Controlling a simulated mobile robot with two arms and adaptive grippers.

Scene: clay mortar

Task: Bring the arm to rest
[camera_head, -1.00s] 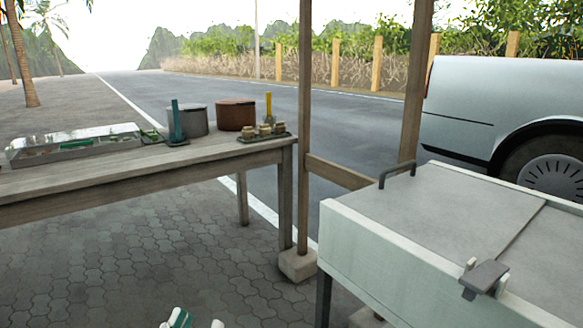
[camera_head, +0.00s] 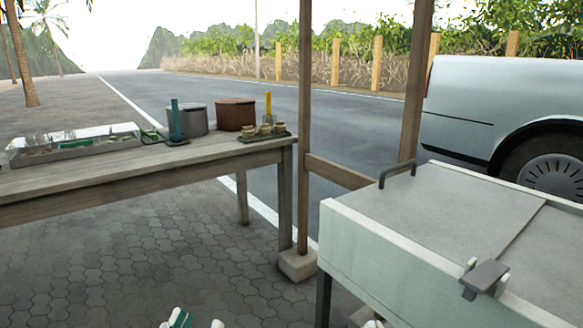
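Only the tips of my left gripper (camera_head: 198,323) show, at the bottom edge left of centre in the head view. One tip is white and green, the other white. The rest of this gripper is cut off by the frame. The wooden table (camera_head: 130,174) is well beyond the tips, and they touch nothing that I can see.
On the table stand a glass-topped case (camera_head: 75,146), a grey pot (camera_head: 195,121), a brown pot (camera_head: 235,115) and a tray (camera_head: 262,137) of small jars. A pale chest (camera_head: 420,215) with a dark handle fills the right. A wooden post (camera_head: 305,110) stands between. Paving in front is clear.

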